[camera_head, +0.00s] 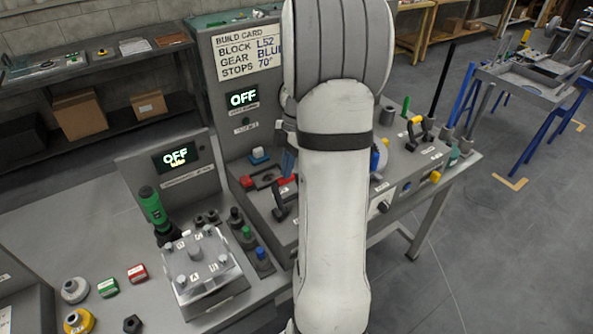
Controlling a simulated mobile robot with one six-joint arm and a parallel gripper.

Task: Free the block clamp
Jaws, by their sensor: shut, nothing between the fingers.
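My white arm stands in the middle of the view and covers part of the bench. My gripper's fingers are hidden behind it. A black toggle clamp (281,204) stands just left of the arm, beside red pieces (287,184) and a dark slotted fixture (264,178). I cannot read its label or tell whether it is locked. Another black lever clamp (415,133) stands right of the arm near a yellow part.
Two displays read OFF, one on the rear panel (243,97) and one at left (176,156). A green-handled tool (153,208) stands near a clear-topped fixture (205,265). Several pegs, green and red blocks line the front. A tall black rod (441,80) rises at right.

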